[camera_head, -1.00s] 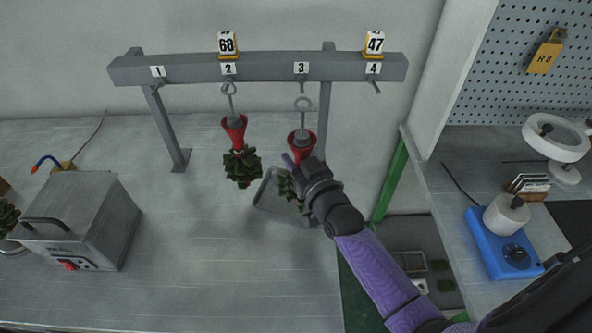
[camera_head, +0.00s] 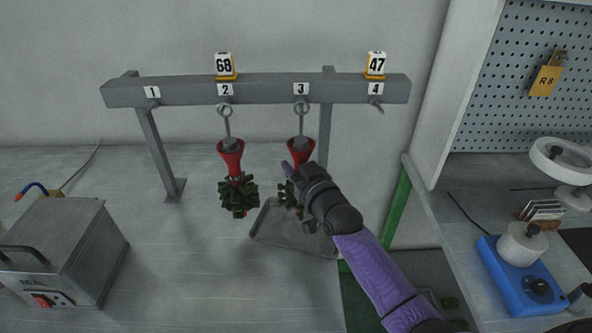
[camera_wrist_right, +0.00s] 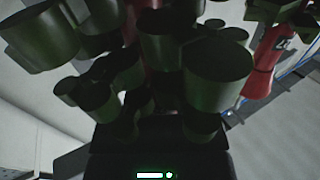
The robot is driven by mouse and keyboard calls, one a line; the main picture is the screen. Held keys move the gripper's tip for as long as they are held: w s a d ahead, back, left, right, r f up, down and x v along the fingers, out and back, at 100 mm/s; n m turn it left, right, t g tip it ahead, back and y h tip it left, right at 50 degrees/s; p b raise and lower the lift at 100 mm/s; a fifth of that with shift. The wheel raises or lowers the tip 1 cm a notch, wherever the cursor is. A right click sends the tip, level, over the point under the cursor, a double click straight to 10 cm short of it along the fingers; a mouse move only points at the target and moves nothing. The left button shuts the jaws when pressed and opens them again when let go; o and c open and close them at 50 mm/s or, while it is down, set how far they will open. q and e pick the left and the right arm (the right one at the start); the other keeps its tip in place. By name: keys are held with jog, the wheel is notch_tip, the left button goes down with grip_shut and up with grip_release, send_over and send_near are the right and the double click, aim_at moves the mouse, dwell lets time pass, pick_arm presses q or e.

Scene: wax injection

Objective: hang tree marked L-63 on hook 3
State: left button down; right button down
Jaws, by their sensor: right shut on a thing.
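My right gripper (camera_head: 290,180) is shut on a wax tree with dark green pieces, a red cup (camera_head: 301,149) and a grey rod with a ring on top. The tree is upright below hook 3 (camera_head: 301,101). Its ring is level with that hook and overlaps it; I cannot tell whether the hook passes through it. In the right wrist view its green pieces (camera_wrist_right: 165,60) fill the middle and hide the fingers. No L-63 mark is readable. My left gripper is out of view.
A similar tree (camera_head: 231,160) hangs on hook 2, close to the left. The grey rail (camera_head: 180,92) carries tags 68 and 47 above hooks 2 and 4. Hooks 1 and 4 are empty. A grey tray (camera_head: 270,235) lies below. A metal box machine (camera_head: 75,245) stands left.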

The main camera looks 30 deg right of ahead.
dwell(0.4)
jog(key=shift+c, duration=1.6)
grip_release()
